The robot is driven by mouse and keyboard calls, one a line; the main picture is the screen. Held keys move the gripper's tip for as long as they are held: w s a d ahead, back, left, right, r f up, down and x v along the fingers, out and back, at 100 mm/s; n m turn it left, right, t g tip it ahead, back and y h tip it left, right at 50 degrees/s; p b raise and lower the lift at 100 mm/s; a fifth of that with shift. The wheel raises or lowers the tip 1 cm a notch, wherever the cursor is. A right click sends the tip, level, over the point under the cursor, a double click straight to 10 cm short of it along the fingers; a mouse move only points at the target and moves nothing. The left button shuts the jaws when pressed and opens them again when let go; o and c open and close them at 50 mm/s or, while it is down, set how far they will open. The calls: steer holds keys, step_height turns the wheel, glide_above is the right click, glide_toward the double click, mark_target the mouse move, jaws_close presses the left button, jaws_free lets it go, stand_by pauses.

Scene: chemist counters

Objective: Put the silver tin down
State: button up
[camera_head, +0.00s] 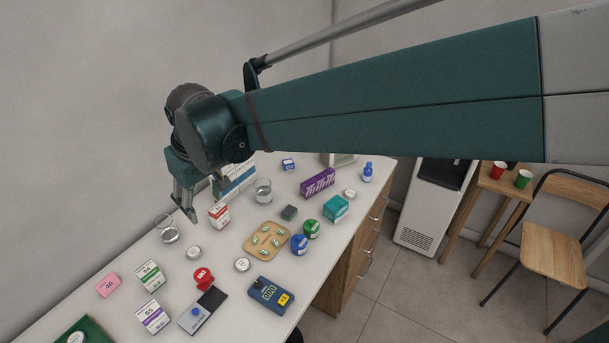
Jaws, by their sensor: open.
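My gripper (204,203) is open, above the left part of the white counter (120,250), with its fingers pointing down. I see nothing held between the fingers. Three small round pale tins sit on the counter: one tin (194,252) just in front of the gripper, another tin (242,264) to its right, and a third tin (349,194) at the far right. I cannot tell for sure which one is the silver tin. The nearest one is apart from the fingers.
A glass (168,232) stands left of the gripper and a red-white box (219,215) right of it. A second glass (263,190), a wooden pill tray (267,242), a blue meter (270,294) and several boxes crowd the counter. A wall runs behind.

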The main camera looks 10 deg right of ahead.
steer(key=s+d+r+m+t, duration=0.1)
steer(key=s+d+m, duration=0.15)
steer(key=d, duration=0.65)
steer(key=s+d+r+m+t, duration=0.1)
steer(key=s+d, duration=0.2)
steer(key=d, duration=0.6)
steer(key=s+d+f+m+t+h, duration=0.1)
steer(key=s+d+f+m, duration=0.1)
steer(key=s+d, duration=0.3)
steer(key=s+d+f+m+t, duration=0.1)
steer(key=s+d+f, duration=0.1)
steer(key=s+d, duration=0.4)
steer(key=d, duration=0.4)
steer(key=shift+d+m+h, duration=0.2)
steer(key=shift+m+h, duration=0.15)
steer(key=shift+h, duration=0.05)
steer(key=shift+o, duration=0.5)
